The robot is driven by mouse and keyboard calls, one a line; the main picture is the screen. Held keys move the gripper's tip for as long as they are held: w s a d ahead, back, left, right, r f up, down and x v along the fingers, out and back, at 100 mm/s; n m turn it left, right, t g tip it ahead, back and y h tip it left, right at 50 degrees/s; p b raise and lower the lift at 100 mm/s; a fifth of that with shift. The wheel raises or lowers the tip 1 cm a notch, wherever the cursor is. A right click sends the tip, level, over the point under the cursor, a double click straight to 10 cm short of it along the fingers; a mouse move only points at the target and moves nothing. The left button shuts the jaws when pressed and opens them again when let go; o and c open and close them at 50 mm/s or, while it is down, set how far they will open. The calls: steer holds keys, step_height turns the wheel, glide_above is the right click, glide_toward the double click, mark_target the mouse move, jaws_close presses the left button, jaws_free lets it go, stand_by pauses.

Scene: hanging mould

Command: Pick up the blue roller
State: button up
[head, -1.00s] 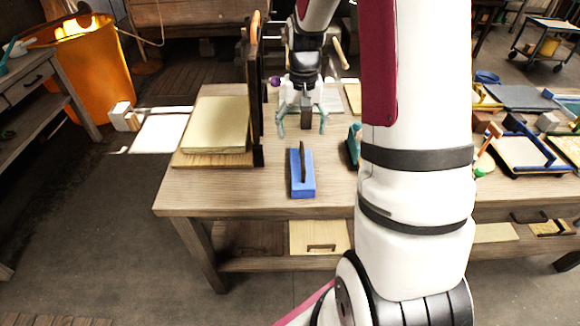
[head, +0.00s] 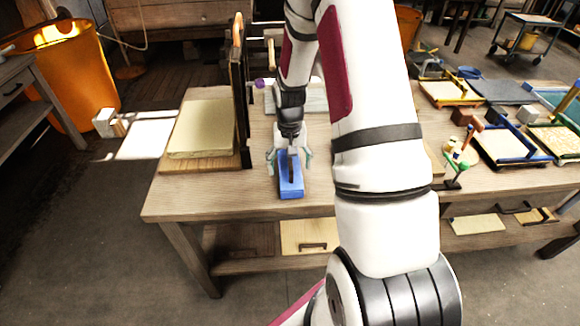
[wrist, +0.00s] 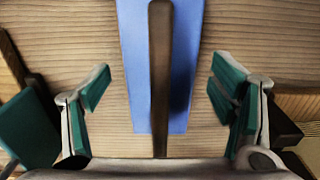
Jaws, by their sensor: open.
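The blue roller (head: 290,190) lies on the wooden table near its front edge. It looks like a flat blue block with a dark upright bar along its top; no round roller shows. In the wrist view the blue body (wrist: 137,60) runs down from the top edge, with the dark bar (wrist: 160,70) along its middle. My gripper (head: 290,157) is open above the roller's far part in the head view. In the wrist view its green-padded fingers (wrist: 160,88) stand on both sides of the bar and blue body, apart from both.
An upright dark wooden frame (head: 240,105) and a pale slab (head: 202,128) on a board stand left of my gripper. A grey block (head: 312,97) lies behind. Trays and small tools (head: 505,145) fill the right side.

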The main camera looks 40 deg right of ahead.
steer(key=shift+f, duration=0.3)
steer(key=c, duration=1.2)
steer(key=shift+o, duration=0.2)
steer(key=shift+r, duration=0.15)
